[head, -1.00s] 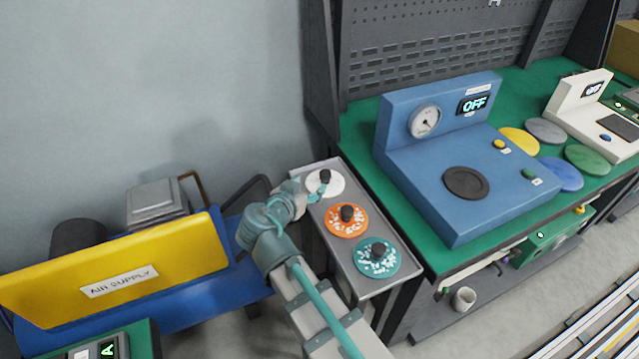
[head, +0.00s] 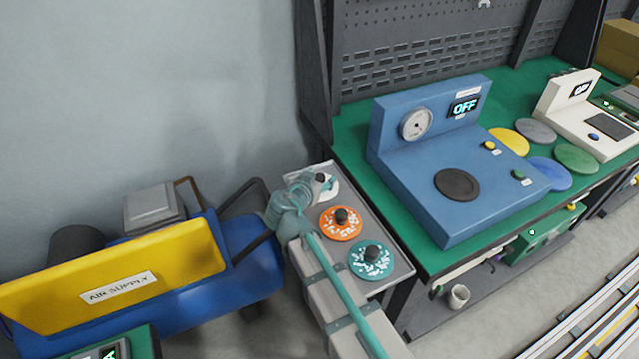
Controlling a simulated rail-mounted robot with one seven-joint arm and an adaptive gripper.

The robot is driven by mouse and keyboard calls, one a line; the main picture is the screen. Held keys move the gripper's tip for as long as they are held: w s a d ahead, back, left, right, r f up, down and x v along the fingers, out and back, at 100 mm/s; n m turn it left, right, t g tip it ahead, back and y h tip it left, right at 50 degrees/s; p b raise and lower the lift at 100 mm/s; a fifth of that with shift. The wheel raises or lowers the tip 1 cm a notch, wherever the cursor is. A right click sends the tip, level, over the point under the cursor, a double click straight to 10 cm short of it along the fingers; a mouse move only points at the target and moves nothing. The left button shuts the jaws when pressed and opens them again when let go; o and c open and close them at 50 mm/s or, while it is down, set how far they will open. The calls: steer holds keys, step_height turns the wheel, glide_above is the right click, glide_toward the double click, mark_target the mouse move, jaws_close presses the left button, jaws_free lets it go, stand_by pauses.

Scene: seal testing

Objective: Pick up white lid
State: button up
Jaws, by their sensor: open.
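The white lid (head: 331,191) lies at the far end of a narrow grey tray (head: 395,268), and its dark knob (head: 320,178) stands upright. My gripper (head: 317,181) is at the white lid, with its fingers close around or beside the knob; I cannot tell whether they touch it. The gripper is open. My wrist and arm hide the left part of the lid.
An orange lid (head: 327,222) and a teal lid (head: 361,262) with dark knobs lie nearer on the tray. A blue test machine (head: 415,175) stands on the green bench (head: 352,125) at right. A yellow and blue air supply unit (head: 170,262) stands at left.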

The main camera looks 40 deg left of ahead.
jaws_close()
stand_by(0.3)
steer(key=shift+r, duration=0.1)
